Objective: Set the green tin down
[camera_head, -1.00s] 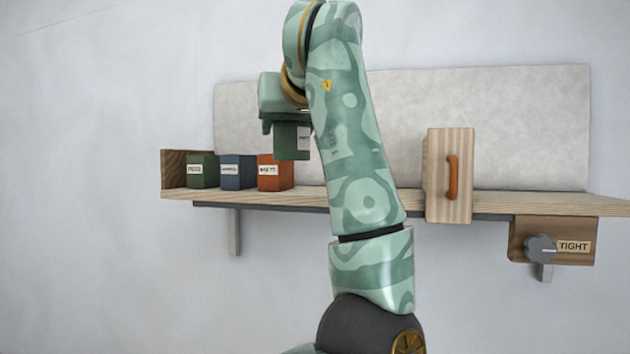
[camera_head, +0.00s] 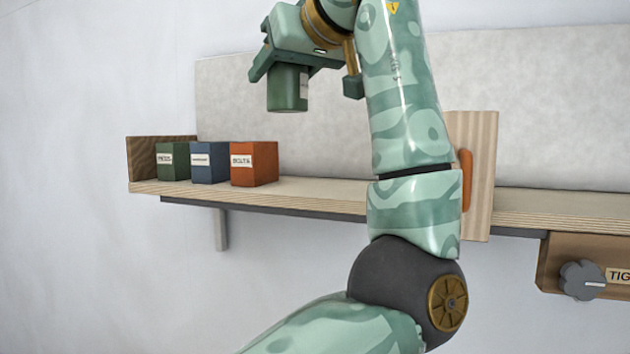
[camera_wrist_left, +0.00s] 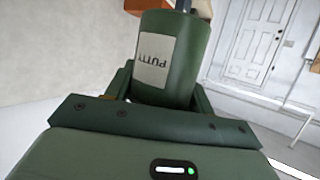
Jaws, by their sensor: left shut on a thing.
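The green tin (camera_head: 287,92) hangs upright in my left gripper (camera_head: 292,76), in the air above the shelf board. Its bottom is higher in the picture than the tops of the boxes, with a clear gap above the board. In the left wrist view the tin (camera_wrist_left: 185,75) sits between the fingers, and its pale label reads PUTTY. The left gripper is shut on it. My right gripper is not in view.
On the shelf (camera_head: 320,196), green, blue (camera_head: 208,163) and orange (camera_head: 254,163) boxes stand against the left end board. Bare board lies right of them. A wooden panel with an orange handle (camera_head: 466,180) stands farther right. My arm hides part of the shelf.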

